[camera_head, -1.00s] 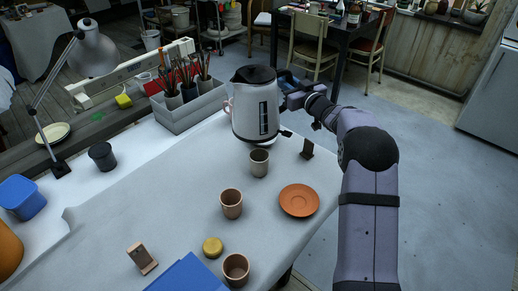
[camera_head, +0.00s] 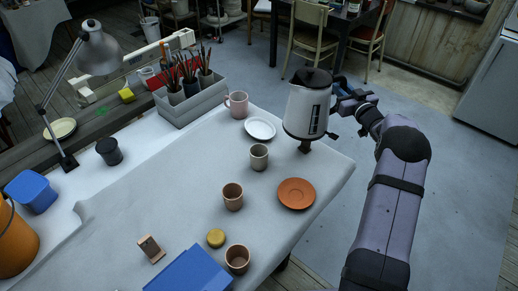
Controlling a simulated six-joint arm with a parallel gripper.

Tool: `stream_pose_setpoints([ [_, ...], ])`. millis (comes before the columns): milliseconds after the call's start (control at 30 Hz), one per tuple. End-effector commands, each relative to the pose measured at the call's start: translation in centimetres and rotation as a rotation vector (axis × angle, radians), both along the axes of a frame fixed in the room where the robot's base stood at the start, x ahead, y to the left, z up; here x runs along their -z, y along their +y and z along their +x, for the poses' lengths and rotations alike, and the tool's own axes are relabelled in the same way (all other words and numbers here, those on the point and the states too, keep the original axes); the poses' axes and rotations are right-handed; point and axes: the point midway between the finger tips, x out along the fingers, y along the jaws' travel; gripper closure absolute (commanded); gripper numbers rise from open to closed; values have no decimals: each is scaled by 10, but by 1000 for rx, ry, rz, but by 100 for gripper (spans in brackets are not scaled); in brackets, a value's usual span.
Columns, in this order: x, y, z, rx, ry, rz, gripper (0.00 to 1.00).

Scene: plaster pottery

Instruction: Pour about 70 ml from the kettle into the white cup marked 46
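The white kettle (camera_head: 305,112) has a black lid and a dark level window on its side. My gripper (camera_head: 342,98) is at the handle on its right side and holds it upright, apparently above the table's right edge; the fingers are partly hidden. A pale grey-white cup (camera_head: 258,158) stands on the table, left of and nearer than the kettle. Two tan cups (camera_head: 232,199) (camera_head: 237,261) stand nearer still. A pink mug (camera_head: 237,105) stands at the back. I cannot read the number 46 on any cup.
A white saucer (camera_head: 260,129) and an orange saucer (camera_head: 296,194) lie on the table (camera_head: 170,195). A small dark stand (camera_head: 304,147) is just below the kettle. A yellow lid (camera_head: 216,238), wooden block (camera_head: 151,249) and blue box (camera_head: 188,273) lie in front. A brush tray (camera_head: 190,105) is behind.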

Motion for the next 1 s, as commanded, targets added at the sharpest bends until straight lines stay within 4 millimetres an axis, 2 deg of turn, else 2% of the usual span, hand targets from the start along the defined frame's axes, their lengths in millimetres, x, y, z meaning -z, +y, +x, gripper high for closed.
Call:
stream_pose_setpoints([
  [433, 38, 0, 1, 0, -11, 5, 100],
  [1000, 39, 2, -1, 0, -23, -31, 100],
])
